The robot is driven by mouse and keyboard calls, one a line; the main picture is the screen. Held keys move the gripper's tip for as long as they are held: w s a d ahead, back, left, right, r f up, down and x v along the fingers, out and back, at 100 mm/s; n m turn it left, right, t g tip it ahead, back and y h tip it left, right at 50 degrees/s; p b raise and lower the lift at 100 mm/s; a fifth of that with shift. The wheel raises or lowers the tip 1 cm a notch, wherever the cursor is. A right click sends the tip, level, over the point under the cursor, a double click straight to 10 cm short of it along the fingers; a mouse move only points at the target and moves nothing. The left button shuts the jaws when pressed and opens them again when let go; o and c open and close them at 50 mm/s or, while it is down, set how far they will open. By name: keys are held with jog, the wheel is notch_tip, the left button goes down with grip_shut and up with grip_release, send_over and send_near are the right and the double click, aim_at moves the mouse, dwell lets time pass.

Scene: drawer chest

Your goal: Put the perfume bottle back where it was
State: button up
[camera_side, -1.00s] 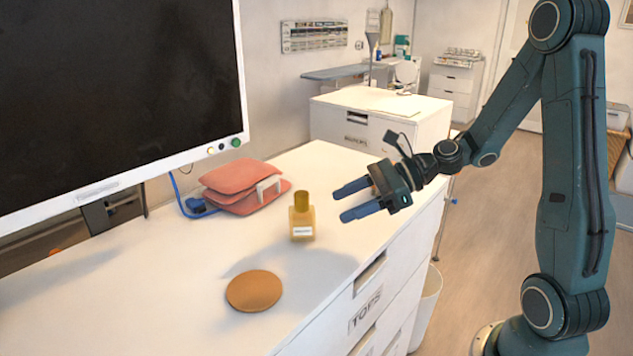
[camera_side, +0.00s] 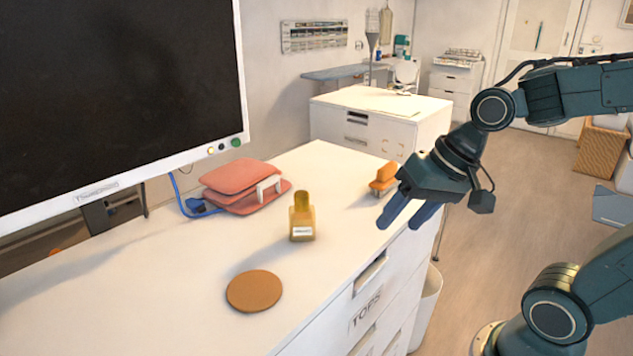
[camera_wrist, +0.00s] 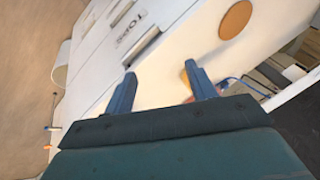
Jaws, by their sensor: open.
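The perfume bottle (camera_side: 302,222), amber with a gold cap and a pale label, stands upright on the white chest top (camera_side: 330,265). A round brown coaster (camera_side: 254,291) lies flat and empty nearer the camera, apart from the bottle; it also shows in the wrist view (camera_wrist: 235,20). My gripper (camera_side: 400,222) is open and empty, to the right of the bottle at the chest's right edge, fingers pointing down. In the wrist view, a small amber patch (camera_wrist: 185,77) shows beside one finger, mostly hidden; I cannot tell surely what it is.
An orange object (camera_side: 383,180) stands on the chest top just behind my gripper. The front of the chest top is clear around the coaster.

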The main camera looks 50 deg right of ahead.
jog(key=s+d+r+n+h, duration=0.2)
jog(key=s+r+n, duration=0.1)
jog(key=s+n, duration=0.2)
jog(key=shift+s+t, duration=0.3)
jog(key=shift+s, duration=0.3)
dwell(1.4)
